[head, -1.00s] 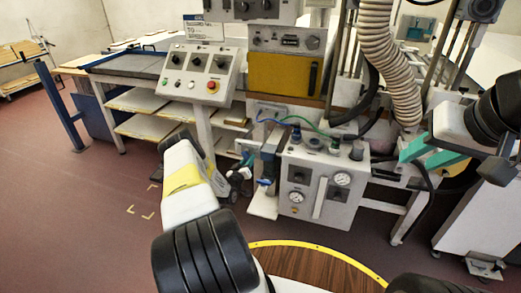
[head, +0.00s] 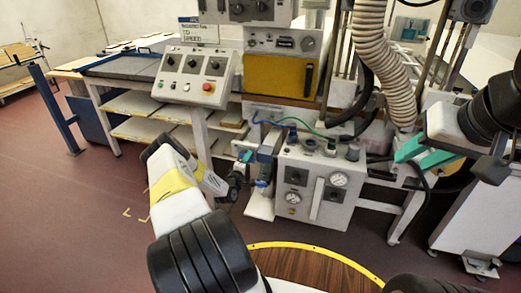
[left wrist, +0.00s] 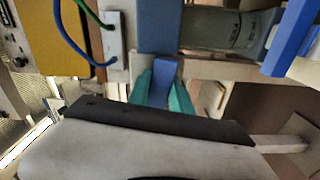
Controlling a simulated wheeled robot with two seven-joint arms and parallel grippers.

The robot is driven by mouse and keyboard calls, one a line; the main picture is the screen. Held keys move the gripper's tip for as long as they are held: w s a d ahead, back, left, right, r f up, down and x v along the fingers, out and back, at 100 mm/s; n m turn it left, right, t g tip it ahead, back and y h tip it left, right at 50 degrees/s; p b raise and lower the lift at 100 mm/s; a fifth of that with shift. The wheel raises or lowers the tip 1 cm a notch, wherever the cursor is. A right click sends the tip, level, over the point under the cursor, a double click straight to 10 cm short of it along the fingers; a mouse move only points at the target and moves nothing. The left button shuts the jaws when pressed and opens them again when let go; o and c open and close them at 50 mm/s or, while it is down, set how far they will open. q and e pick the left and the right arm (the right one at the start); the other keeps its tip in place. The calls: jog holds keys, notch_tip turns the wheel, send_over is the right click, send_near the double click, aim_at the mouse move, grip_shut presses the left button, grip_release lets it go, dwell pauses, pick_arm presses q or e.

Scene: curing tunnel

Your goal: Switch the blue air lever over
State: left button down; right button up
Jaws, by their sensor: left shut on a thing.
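The blue air lever (left wrist: 162,72) lies between the two teal fingers of my left gripper (left wrist: 161,92) in the left wrist view. The fingers are shut on it. The lever stands out from a blue valve body (left wrist: 158,28), crosswise to the line of the clear bowl (left wrist: 222,30). In the head view my left gripper (head: 254,183) is at the left side of the white air panel (head: 313,190), where the lever is too small and covered to make out. My right gripper (head: 424,156) shows teal fingers apart, with nothing between them, at the right.
The panel carries round gauges (head: 340,179) and a blue hose and a green hose run above it. A control box (head: 193,77) with a red button stands up left. A ribbed duct (head: 385,70) hangs on the right.

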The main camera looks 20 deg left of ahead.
pick_arm(q)
jog(key=shift+r+n, duration=0.25)
jog(key=shift+n, duration=0.75)
jog(key=c, duration=1.2)
grip_release()
jog(key=shift+o, duration=0.2)
jog(key=s, duration=0.7)
jog(key=shift+s, duration=0.4)
